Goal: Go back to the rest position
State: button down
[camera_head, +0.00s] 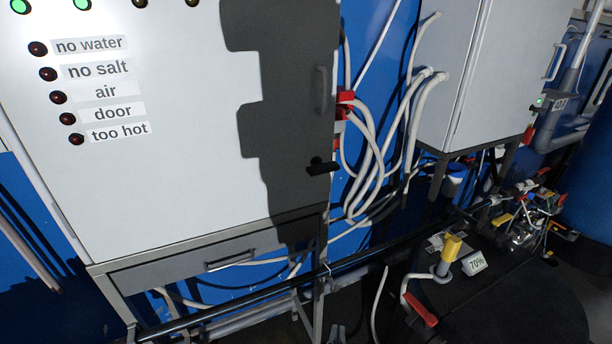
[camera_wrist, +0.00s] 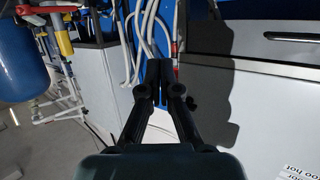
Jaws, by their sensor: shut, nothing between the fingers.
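My gripper (camera_wrist: 158,72) shows in the wrist view, with its two black fingers drawn together at the tips and nothing between them. In that view it points toward white hoses on a blue wall, beside the grey cabinet. The large grey cabinet (camera_head: 180,170) fills the left of the head view, with labelled red lamps on its door. I cannot make out my gripper in the head view. A dark shadow, probably of my arm, lies on the cabinet door.
White hoses (camera_head: 368,165) hang right of the cabinet. A second grey cabinet (camera_head: 462,75) stands further right. Low on the right are a dark tank top (camera_head: 520,310), a yellow-handled valve (camera_head: 449,250), a red handle (camera_head: 420,310) and cluttered pipework (camera_head: 525,215). A blue tank (camera_wrist: 20,55) shows in the wrist view.

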jog(key=s+a+r+n+g+y+p, duration=0.2)
jog(key=s+a+r+n+y+p, duration=0.1)
jog(key=s+a+r, duration=0.5)
notch_tip(320, 180, up, 29)
jog(key=d+p, duration=0.2)
jog(key=p, duration=2.8)
notch_tip(320, 180, down, 32)
jog(key=b, duration=3.1)
jog(key=shift+s+m+b, duration=0.2)
jog(key=shift+m+b, duration=0.1)
jog(key=shift+a, duration=0.1)
